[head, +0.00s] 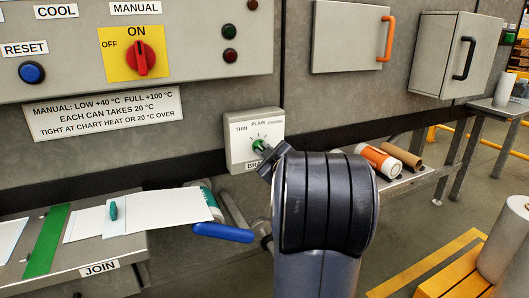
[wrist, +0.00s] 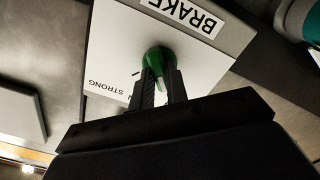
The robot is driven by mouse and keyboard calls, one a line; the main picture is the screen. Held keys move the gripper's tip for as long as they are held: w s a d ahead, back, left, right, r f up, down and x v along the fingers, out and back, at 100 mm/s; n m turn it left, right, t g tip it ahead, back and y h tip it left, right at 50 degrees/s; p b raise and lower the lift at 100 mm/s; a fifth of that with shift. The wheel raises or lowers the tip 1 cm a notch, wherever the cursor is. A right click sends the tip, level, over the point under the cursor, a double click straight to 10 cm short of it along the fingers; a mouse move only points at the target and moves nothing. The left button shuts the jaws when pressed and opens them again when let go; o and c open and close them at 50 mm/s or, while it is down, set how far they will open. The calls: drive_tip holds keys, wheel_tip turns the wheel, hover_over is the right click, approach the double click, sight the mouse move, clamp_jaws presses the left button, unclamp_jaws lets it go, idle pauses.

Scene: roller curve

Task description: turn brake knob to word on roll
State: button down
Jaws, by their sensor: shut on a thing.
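The brake box (head: 240,160) is a pale box on the grey machine wall, with a dial lettered THIN, PLAIN and a third word. The wrist view shows the dial plate (wrist: 115,45) upside down, with BRAKE and STRONG readable. The green brake knob (head: 258,145) also shows in the wrist view (wrist: 157,58). My gripper (wrist: 158,82) is shut on the knob, one finger on each side. The knob's pointing direction is unclear. A roll (head: 208,198) with a teal label lies behind the white sheets; its wording is too small to read.
A blue handle (head: 223,232) sticks out below the roll. An orange-and-white roll (head: 378,160) and a brown tube (head: 402,155) lie on a shelf at the right. The red ON/OFF switch (head: 141,58) is up left. A JOIN table (head: 98,270) stands at the lower left.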

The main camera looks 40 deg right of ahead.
drive_tip(key=c, duration=1.4)
unclamp_jaws()
drive_tip(key=shift+s, duration=0.1)
drive_tip(key=p+v, duration=0.1)
drive_tip(key=v, duration=0.9)
drive_tip(key=shift+s+a+p, duration=0.2)
drive_tip(key=shift+s+p, duration=0.05)
drive_tip(key=shift+p, duration=0.15)
drive_tip(key=b+x, duration=0.2)
drive_tip(key=x, duration=0.9)
drive_tip(key=shift+d, duration=0.1)
drive_tip(key=shift+s, duration=0.15)
drive_tip(key=shift+s, duration=0.1)
